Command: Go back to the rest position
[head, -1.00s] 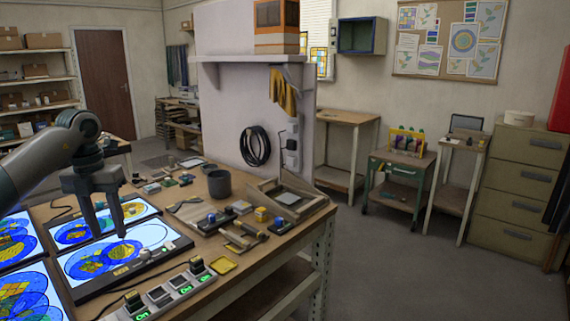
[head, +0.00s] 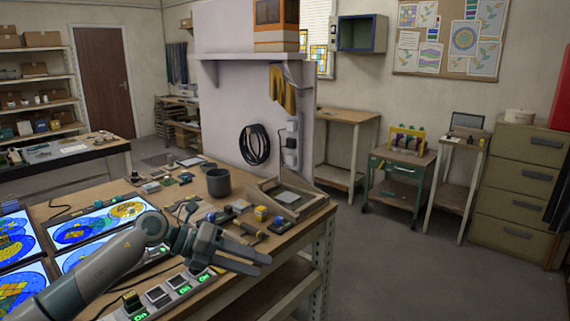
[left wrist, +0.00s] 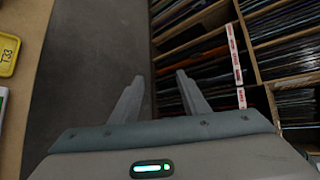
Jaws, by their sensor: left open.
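My left gripper (head: 262,262) is in the head view, over the right front part of the workbench, with its fingers pointing right toward the bench edge. The fingers are apart and nothing shows between them. In the left wrist view the two fingers (left wrist: 158,92) are also spread and empty, with grey floor and a rack beyond them. My left forearm comes in from the lower left and hides part of the lit panels. My right gripper is not seen in either view.
The workbench (head: 293,241) holds lit glass panels (head: 78,227), a power strip (head: 178,291) and a dark cup (head: 219,182). A yellow tray (left wrist: 8,55) shows at the left of the wrist view. Filled shelves (left wrist: 205,45) stand beyond the floor. Open floor lies right of the bench.

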